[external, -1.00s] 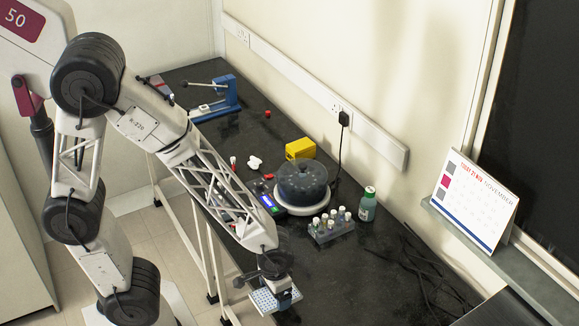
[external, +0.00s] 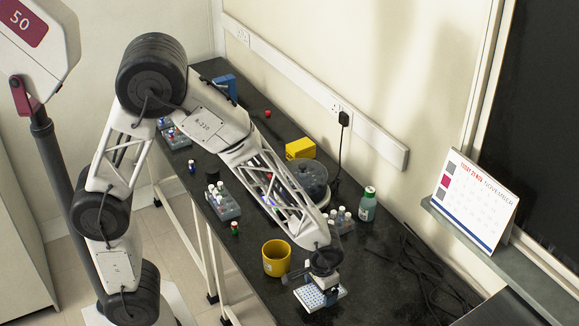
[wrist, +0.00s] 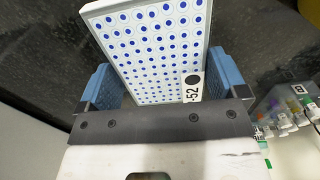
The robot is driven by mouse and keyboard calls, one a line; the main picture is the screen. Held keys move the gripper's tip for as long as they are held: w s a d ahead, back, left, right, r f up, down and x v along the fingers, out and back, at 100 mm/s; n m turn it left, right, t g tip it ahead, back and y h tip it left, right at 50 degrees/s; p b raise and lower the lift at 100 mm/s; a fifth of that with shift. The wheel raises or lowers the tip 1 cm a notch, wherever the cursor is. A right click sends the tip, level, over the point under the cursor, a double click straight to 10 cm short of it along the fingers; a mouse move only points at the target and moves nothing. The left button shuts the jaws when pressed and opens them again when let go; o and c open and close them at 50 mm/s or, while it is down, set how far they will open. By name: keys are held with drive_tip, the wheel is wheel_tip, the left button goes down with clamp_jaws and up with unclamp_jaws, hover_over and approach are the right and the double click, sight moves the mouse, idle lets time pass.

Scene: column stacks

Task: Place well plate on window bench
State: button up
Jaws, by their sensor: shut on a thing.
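The well plate (external: 311,299) is white with rows of blue wells. My gripper (external: 326,282) is shut on it, over the near part of the dark bench (external: 380,290). In the wrist view the plate (wrist: 150,45) sits between the two blue fingers of my gripper (wrist: 165,80), tilted in the picture, with a label marked "-52" by its edge. I cannot tell how far the plate is above the bench top. No label shows which surface is the window bench; a grey sill (external: 548,287) runs below the dark window pane at right.
A yellow mug (external: 276,262) stands just left of the plate. Tube racks (external: 222,203), a green bottle (external: 367,206) and a dark round device (external: 311,178) stand farther back. Loose black cables (external: 432,262) lie to the right. A calendar (external: 474,205) stands on the sill.

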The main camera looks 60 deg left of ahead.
drive_tip(key=shift+w+d+f, duration=0.1)
drive_tip(key=shift+w+d, duration=0.1)
drive_tip(key=shift+w, duration=0.25)
drive_tip(key=shift+w+d, duration=0.15)
drive_tip(key=shift+w, duration=0.3)
drive_tip(key=shift+f, duration=1.75)
drive_tip(key=shift+f, duration=0.1)
drive_tip(key=o, duration=0.6)
drive_tip(key=shift+o, duration=0.2)
drive_tip(key=shift+r, duration=6.1)
